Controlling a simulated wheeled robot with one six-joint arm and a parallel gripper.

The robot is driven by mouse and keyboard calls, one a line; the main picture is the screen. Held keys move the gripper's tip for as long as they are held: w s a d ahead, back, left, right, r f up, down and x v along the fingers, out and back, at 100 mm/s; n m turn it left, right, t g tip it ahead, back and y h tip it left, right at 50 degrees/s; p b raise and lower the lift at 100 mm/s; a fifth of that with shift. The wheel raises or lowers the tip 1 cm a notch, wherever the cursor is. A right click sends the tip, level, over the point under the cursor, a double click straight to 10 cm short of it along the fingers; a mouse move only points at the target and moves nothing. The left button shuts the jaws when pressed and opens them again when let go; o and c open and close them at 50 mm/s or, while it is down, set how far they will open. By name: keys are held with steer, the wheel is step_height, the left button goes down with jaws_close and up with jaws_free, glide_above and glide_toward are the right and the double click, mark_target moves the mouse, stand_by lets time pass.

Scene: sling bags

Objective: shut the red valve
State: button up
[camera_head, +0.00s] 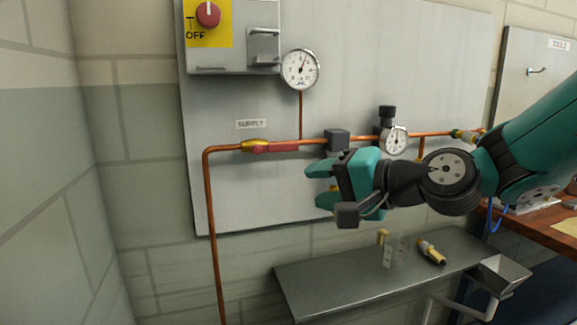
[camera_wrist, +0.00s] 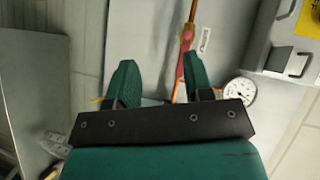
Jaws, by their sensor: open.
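The red valve handle (camera_head: 278,148) lies along the copper pipe, right of its yellow valve body (camera_head: 254,146), under the SUPPLY label (camera_head: 251,124). In the wrist view the red handle (camera_wrist: 187,36) runs up beyond the right fingertip. My gripper (camera_head: 317,187) is open and empty, right of the handle and a little lower in the head view. Its teal fingers point left, apart from the handle. In the wrist view my gripper (camera_wrist: 157,67) shows a clear gap between the fingers. How far it stands off the panel is hard to tell.
An upper gauge (camera_head: 300,69) and a lower gauge (camera_head: 396,139) sit on the pipework. A grey switch box (camera_head: 232,52) with a red knob hangs above. Below is a grey shelf (camera_head: 330,283) with a clear container (camera_head: 397,252) and a yellow-black tool (camera_head: 432,253).

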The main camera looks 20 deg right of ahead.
steer(key=w+d+r+m+t+h, duration=0.25)
steer(key=d+m+t, duration=0.2)
steer(key=d, duration=0.25)
steer(key=p, duration=1.6)
glide_toward(289, 147)
steer(key=shift+m, duration=0.45)
steer(key=x, duration=0.9)
steer(key=shift+w+a+r, duration=0.15)
steer(key=shift+w+r, duration=0.05)
steer(key=shift+w, duration=0.05)
steer(key=shift+w+a+f+p, duration=0.2)
steer(key=shift+w+p, duration=0.1)
steer(key=shift+w, duration=0.2)
jaws_close()
